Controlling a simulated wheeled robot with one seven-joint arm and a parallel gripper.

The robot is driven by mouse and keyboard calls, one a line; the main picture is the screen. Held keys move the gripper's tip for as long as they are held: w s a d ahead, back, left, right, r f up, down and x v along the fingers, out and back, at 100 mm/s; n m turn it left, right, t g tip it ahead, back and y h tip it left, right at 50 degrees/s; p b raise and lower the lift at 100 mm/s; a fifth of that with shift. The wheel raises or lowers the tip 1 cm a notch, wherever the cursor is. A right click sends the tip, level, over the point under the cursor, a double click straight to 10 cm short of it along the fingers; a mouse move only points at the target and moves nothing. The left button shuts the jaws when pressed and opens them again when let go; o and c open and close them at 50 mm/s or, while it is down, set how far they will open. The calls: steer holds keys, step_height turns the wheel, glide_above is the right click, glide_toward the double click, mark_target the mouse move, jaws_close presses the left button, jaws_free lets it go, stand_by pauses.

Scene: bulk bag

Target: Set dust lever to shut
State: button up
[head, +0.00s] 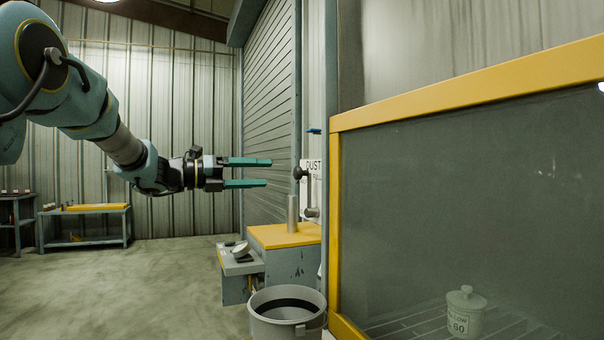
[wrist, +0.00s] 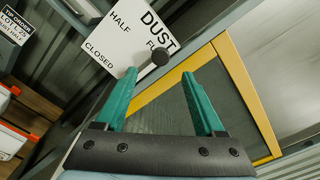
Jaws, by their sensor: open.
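The dust lever shows as a round black knob (head: 299,173) just right of my fingertips in the head view. In the wrist view the knob (wrist: 160,57) lies between and slightly beyond the two fingertips, in front of the sign. The white sign (wrist: 128,38) reads DUST, HALF, FULL and CLOSED; the lever shaft behind the knob is hard to make out. My gripper (head: 268,172) is open and empty, with teal fingers pointing right. It also shows in the wrist view (wrist: 159,74), apart from the knob as far as I can tell.
A yellow-framed glass panel (head: 335,220) stands at right. Below the knob are a grey upright cylinder (head: 293,214), a yellow-topped block (head: 270,238) and a grey bucket (head: 262,322). A low bench (head: 85,226) stands far left; the floor between is clear.

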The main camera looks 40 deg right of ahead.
mark_target(295, 173)
steer(key=p+x, duration=0.3)
steer(key=x, duration=0.5)
steer(key=shift+s+d+r, duration=0.15)
steer(key=shift+d, duration=0.2)
steer(key=shift+s+d+p, duration=0.25)
steer(key=shift+d+p, duration=0.15)
steer(key=shift+d, duration=0.2)
steer(key=shift+c, duration=0.2)
jaws_close()
stand_by(0.3)
